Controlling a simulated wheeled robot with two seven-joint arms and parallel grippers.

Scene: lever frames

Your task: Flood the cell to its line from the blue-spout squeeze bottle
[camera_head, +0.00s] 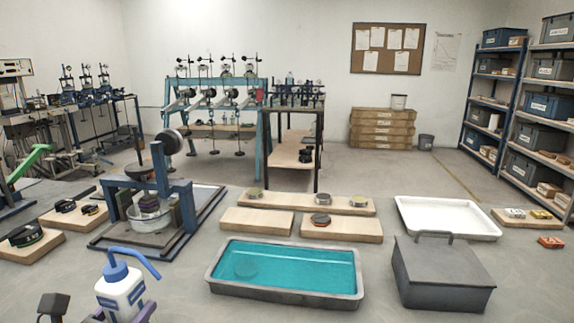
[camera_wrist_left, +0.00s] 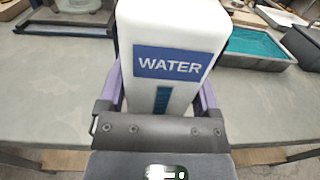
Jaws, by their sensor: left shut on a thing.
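The white squeeze bottle (camera_head: 122,293) with a blue cap and bent blue spout is at the lower left in the head view. In the left wrist view the bottle (camera_wrist_left: 172,38) fills the middle, with a blue WATER label and a blue strip below it. My left gripper (camera_head: 124,314) is shut on its body, purple fingers on either side. The bottle looks nearly upright. My right gripper is not in view.
A tray of teal water (camera_head: 300,254) lies right of the frame. A grey lidded box (camera_head: 440,275) and a white tray (camera_head: 450,232) stand farther right. Wooden boards (camera_head: 257,221) with small round items lie behind the water tray. Black-ringed items on boards (camera_head: 45,246) lie left.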

